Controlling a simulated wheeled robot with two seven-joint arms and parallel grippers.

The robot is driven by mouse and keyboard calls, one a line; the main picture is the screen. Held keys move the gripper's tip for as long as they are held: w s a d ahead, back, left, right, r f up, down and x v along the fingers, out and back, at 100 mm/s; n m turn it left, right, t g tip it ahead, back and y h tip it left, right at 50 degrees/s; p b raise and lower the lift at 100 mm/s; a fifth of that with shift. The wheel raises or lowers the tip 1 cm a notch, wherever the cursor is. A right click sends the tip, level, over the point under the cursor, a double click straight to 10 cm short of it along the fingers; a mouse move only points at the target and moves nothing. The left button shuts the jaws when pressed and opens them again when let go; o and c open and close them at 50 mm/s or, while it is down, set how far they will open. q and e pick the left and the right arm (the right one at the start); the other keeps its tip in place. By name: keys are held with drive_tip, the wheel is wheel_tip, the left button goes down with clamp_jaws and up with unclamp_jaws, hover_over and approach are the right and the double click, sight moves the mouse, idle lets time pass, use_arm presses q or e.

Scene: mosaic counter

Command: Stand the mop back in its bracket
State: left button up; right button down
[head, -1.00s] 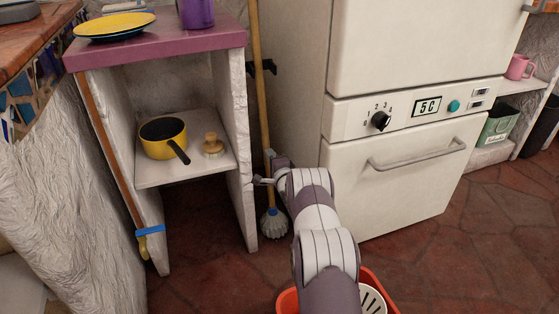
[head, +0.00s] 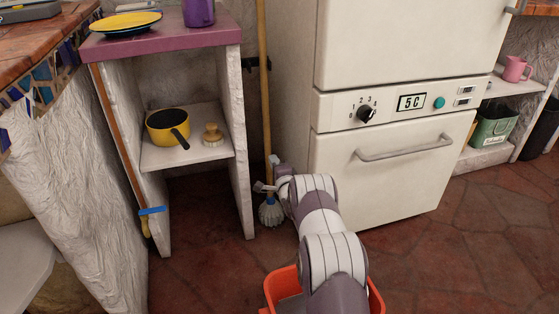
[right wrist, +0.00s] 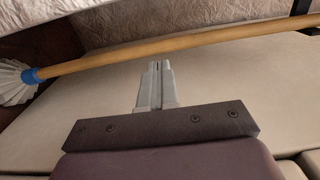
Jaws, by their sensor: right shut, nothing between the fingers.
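The mop (head: 264,110) stands nearly upright between the shelf unit and the fridge, with a wooden handle, blue collar and white head (head: 270,213) near the floor. A black bracket (head: 249,63) is on the wall behind the handle; I cannot tell whether the handle sits in it. My right gripper (head: 262,187) is low beside the handle. In the right wrist view the gripper (right wrist: 157,66) is shut and empty, its tips just short of the handle (right wrist: 150,48), apparently apart from it. My left gripper is not in view.
The white fridge (head: 385,180) stands close on the right. An orange bucket (head: 272,290) is under my right arm. Open tiled floor (head: 455,255) lies to the right.

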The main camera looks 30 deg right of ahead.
use_arm(q)
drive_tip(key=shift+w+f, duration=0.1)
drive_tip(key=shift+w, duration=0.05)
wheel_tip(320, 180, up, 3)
drive_tip(key=p, duration=0.2)
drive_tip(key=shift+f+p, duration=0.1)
drive_tip(key=shift+p, duration=0.25)
use_arm(e)
drive_tip(key=s+a+r+n+g+y+p, duration=0.1)
drive_tip(key=s+a+r+n+g+p, duration=0.15)
drive_tip(key=a+r+n, duration=0.35)
drive_tip(key=s+a+r+n+g+y+p, duration=0.1)
drive_tip(key=s+a+r+n+g+y, duration=0.2)
drive_tip(key=a, duration=0.6)
use_arm(q)
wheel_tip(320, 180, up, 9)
drive_tip(key=p, duration=0.5)
use_arm(e)
drive_tip(key=s+a+r+n+g, duration=0.3)
drive_tip(key=s+a+n, duration=0.1)
drive_tip(key=s, duration=0.7)
drive_tip(key=s+a+r+n+g, duration=0.2)
drive_tip(key=s+a+n+g, duration=0.2)
drive_tip(key=s, duration=0.7)
drive_tip(key=s+a+r+n+g, duration=0.3)
drive_tip(key=s+a, duration=0.3)
drive_tip(key=s, duration=0.5)
drive_tip(key=shift+r+n+y, duration=0.3)
drive_tip(key=shift+n, duration=0.4)
